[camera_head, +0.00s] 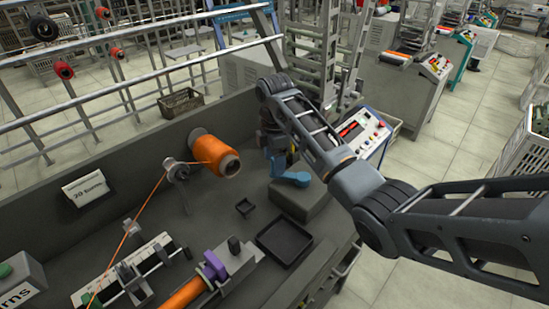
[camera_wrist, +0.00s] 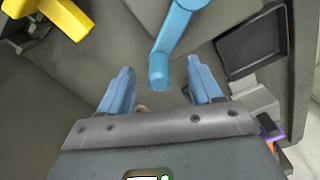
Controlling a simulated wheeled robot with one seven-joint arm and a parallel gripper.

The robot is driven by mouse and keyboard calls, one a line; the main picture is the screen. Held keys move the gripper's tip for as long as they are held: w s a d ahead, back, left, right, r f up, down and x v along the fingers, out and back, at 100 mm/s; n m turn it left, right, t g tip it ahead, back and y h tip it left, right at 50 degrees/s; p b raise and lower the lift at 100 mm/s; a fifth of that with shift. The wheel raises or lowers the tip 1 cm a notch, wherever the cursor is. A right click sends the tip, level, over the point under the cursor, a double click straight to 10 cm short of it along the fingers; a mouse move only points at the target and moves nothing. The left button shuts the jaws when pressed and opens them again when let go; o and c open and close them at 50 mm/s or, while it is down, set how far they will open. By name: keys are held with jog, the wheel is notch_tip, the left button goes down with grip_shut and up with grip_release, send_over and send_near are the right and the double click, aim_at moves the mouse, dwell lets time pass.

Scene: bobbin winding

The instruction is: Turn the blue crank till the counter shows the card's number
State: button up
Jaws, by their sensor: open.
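The blue crank (camera_head: 290,178) sits on a dark block on the bench, below the end of my arm in the head view. In the wrist view its arm (camera_wrist: 176,28) comes down from the top edge, and its rounded end (camera_wrist: 158,72) lies between my fingertips, with a gap visible on both sides. My gripper (camera_wrist: 160,64) is open, its two blue fingers apart. The white card (camera_head: 87,190) stands at the back left of the bench and seems to read "20 turns". A box marked "rns" (camera_head: 20,290) is cut off at the lower left; I see no counter digits.
An orange spool (camera_head: 215,155) feeds thread to the winder at lower left. A yellow part (camera_wrist: 60,14) shows at the wrist view's top left.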

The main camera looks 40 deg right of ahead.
jog(key=shift+r, duration=2.55)
jog(key=shift+w+d+r, duration=0.1)
jog(key=shift+w+r, duration=0.05)
jog(key=shift+r, duration=0.4)
jog(key=shift+w+r, duration=0.1)
jog(key=shift+r, duration=0.45)
jog(key=shift+s+r, duration=0.1)
jog(key=shift+r, duration=0.2)
jog(key=shift+s, duration=0.15)
